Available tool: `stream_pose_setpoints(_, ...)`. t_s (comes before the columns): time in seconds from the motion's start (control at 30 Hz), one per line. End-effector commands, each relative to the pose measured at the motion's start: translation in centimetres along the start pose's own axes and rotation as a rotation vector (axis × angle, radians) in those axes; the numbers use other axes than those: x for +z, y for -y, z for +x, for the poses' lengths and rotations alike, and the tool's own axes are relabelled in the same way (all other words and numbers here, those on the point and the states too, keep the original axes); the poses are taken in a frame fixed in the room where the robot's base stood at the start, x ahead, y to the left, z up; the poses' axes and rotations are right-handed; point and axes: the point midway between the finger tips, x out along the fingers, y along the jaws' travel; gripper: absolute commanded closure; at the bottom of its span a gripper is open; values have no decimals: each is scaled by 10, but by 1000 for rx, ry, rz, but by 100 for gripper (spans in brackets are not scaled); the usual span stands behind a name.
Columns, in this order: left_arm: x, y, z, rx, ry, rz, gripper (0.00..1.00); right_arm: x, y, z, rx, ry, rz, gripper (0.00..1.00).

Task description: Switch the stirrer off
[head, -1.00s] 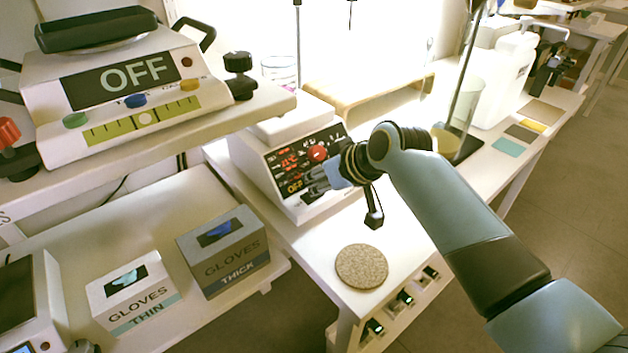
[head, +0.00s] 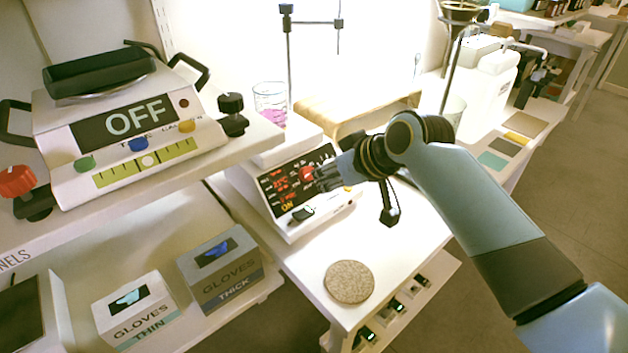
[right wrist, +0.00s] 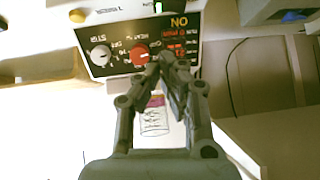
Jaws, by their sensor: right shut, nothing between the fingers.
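The stirrer (head: 292,225) is a white unit on the bench, with a black sloped panel, red figures and a yellow "ON". A dark switch (head: 303,213) with some green sits low on its front. A red knob (head: 307,174) is on the panel; it also shows in the right wrist view (right wrist: 139,56), where "ON" appears upside down. A glass beaker with pink liquid (head: 271,110) stands on top. My right gripper (head: 322,179) is shut and empty in front of the panel, close to the red knob; contact is unclear. My left gripper is not in view.
A balance-like device (head: 60,165) reading "OFF" stands on the left shelf. Glove boxes (head: 225,270) lie below. A round cork mat (head: 349,282) is on the bench in front of the stirrer. The bench around the mat is clear.

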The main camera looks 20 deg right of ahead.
Motion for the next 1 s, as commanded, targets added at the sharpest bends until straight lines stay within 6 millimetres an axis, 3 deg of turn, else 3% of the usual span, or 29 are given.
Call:
stream_pose_setpoints(0.1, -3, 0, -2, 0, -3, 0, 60, 0, -2, -24, 2, 0, -2, 100)
stream_pose_setpoints(0.3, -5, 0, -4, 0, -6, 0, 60, 0, -2, -46, 1, -1, -1, 100)
stream_pose_setpoints(0.83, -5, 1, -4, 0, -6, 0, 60, -1, -2, -51, 1, -6, 22, 100)
stream_pose_setpoints(1.0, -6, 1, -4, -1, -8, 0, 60, -15, -5, -55, 8, -63, 116, 100)
